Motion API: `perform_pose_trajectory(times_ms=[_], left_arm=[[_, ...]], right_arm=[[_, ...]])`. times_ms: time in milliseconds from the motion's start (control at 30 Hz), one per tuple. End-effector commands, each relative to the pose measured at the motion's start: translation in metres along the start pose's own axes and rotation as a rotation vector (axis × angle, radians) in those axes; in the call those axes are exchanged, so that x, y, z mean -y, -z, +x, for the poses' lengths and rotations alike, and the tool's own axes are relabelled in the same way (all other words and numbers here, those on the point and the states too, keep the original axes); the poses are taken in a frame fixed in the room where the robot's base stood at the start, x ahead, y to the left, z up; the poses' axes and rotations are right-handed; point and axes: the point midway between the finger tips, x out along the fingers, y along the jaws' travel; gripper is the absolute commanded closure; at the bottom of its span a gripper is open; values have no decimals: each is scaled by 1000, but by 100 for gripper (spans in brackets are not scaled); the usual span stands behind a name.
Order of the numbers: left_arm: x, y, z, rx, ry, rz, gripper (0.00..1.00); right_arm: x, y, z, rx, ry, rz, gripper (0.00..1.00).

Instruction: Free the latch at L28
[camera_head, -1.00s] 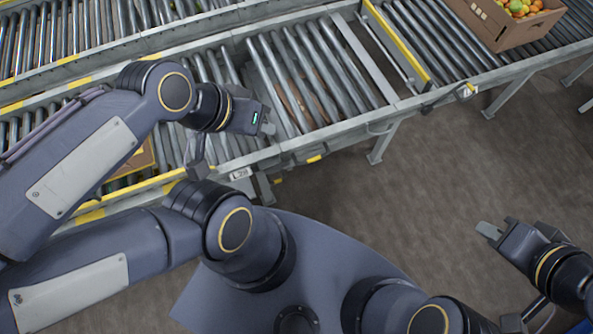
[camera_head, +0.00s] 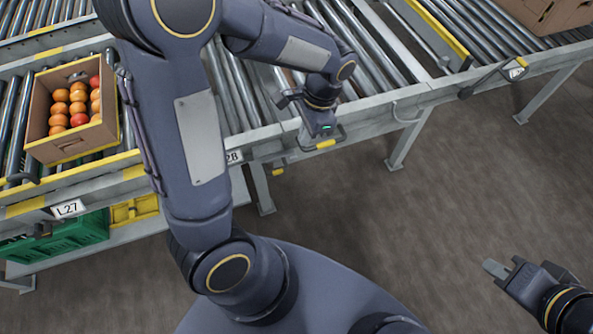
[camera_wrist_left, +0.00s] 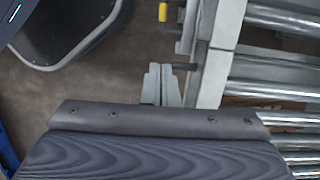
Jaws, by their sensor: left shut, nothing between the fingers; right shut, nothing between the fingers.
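The label for L28 (camera_head: 233,157) is on the conveyor's front rail, partly covered by my left arm. To its right, a dark latch lever with a yellow grip (camera_head: 326,144) sticks out from the rail; its grip also shows at the top of the left wrist view (camera_wrist_left: 163,12). My left gripper (camera_head: 325,130) is right at this lever in the head view, its fingertips hidden. In the left wrist view its fingers (camera_wrist_left: 161,84) are shut and empty, close to a dark bar; I cannot tell whether they touch. My right gripper (camera_head: 494,268) is shut and empty, over the floor.
A green crate (camera_head: 62,240) is below. Another lever (camera_head: 490,78) is on the rail at right. Open floor (camera_head: 400,230) lies in front.

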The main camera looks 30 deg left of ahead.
Motion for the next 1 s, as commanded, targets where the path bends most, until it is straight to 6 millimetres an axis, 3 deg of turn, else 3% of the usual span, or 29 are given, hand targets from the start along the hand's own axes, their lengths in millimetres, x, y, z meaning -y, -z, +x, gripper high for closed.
perform_pose_trajectory(times_ms=[467, 1000], left_arm=[[1, 2, 10, 13, 5, 11, 100], [1, 2, 96, 13, 4, 10, 100]], right_arm=[[-2, -2, 4, -1, 0, 0, 100], [-17, -18, 36, 0, 0, 0, 100]])
